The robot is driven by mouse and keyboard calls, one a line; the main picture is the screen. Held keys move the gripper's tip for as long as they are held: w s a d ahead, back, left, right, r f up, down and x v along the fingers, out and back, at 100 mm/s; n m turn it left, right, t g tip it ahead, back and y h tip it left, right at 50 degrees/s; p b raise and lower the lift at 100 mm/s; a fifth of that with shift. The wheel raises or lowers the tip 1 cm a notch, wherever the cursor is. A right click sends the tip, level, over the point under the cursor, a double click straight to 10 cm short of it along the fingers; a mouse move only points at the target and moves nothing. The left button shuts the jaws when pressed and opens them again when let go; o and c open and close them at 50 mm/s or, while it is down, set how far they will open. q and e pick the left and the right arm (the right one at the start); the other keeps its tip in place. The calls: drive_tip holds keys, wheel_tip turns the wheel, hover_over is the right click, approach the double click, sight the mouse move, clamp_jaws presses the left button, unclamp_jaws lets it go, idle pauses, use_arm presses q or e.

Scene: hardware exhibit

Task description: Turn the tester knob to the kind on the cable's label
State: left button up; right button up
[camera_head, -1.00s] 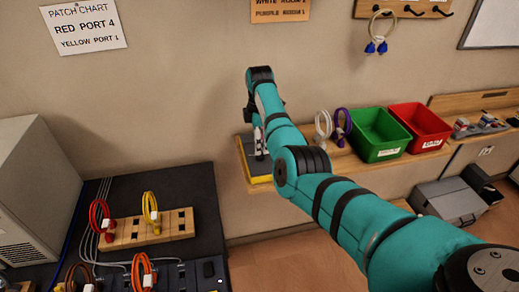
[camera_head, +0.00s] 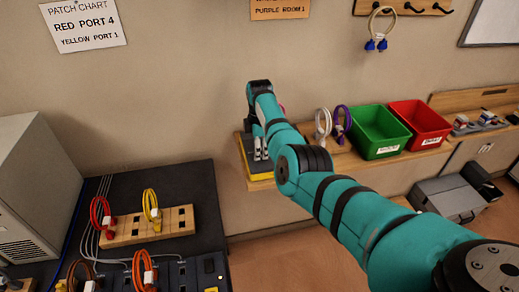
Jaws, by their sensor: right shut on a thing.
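The tester (camera_head: 249,163), a yellow-edged box with a dark grey top, sits at the left end of the wall shelf. My right arm reaches across to it from the lower right. My right gripper (camera_head: 261,155) points down over the tester's top, its pale fingers close together and shut. The knob is hidden at the fingertips, where the gripper is shut on it. A small pink bit (camera_head: 282,108) shows behind my arm; I cannot tell what it is. No readable cable label shows. My left gripper is not in view.
White (camera_head: 322,124) and purple (camera_head: 342,122) cable coils stand on the shelf beside green (camera_head: 379,133) and red (camera_head: 420,124) bins. A wooden port block (camera_head: 175,222) with red and yellow cables stands on the dark bench (camera_head: 200,180). A patch chart (camera_head: 84,24) hangs above.

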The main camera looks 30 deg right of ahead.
clamp_jaws()
drive_tip(key=shift+m, duration=0.3)
drive_tip(key=m+p, duration=0.1)
drive_tip(key=m, duration=0.1)
drive_tip(key=shift+r+m, duration=0.1)
drive_tip(key=shift+m, duration=0.3)
drive_tip(key=m+p, duration=0.1)
drive_tip(key=m, duration=0.4)
drive_tip(key=m+p, duration=0.1)
drive_tip(key=m, duration=1)
drive_tip(key=shift+m, duration=0.3)
